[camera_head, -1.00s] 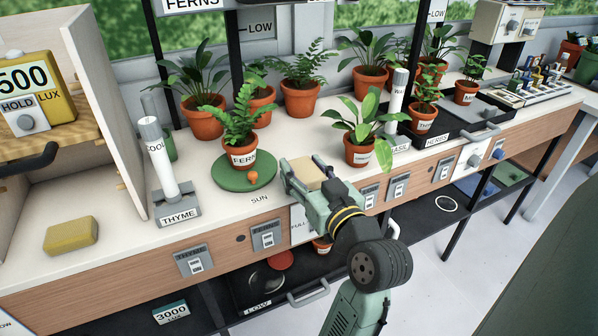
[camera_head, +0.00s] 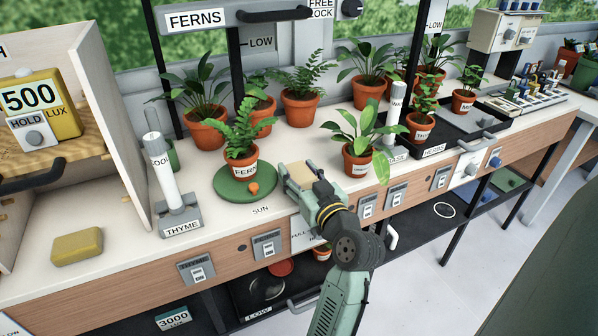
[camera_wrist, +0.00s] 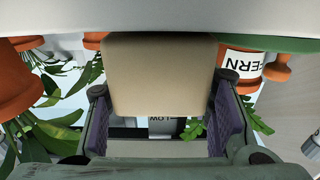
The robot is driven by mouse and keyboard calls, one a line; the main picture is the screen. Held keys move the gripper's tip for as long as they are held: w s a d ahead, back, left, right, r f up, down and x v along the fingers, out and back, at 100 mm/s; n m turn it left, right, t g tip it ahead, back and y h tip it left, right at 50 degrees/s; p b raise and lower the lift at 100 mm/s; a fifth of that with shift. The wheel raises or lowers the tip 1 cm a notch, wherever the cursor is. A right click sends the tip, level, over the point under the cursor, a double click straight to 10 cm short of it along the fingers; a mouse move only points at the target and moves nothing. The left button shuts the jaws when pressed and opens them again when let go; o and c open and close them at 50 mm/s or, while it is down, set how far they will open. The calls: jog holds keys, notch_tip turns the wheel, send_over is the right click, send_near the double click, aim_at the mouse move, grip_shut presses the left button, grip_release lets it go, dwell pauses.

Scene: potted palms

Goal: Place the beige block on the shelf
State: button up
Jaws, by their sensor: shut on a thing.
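My gripper (camera_head: 301,182) is shut on the beige block (camera_head: 303,175), close to the bench's front edge. The block also shows in the wrist view (camera_wrist: 160,76), between two purple finger pads. I cannot tell whether it touches the bench top. A wooden shelf (camera_head: 88,150) in the open cabinet at the left carries a yellow 500 LUX meter. A dark lower shelf (camera_head: 375,238) runs under the bench. The frames do not show which shelf the task names.
A fern pot (camera_head: 241,170) on a green disc (camera_head: 245,186) stands just left of my gripper; another potted plant (camera_head: 358,162) stands to the right. A THYME holder (camera_head: 181,222) and yellow block (camera_head: 77,246) are at left. Bench top between them is partly clear.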

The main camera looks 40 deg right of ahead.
jog(key=shift+f, duration=0.2)
jog(key=o, duration=1.4)
jog(key=shift+c, duration=0.2)
jog(key=shift+r, duration=0.1)
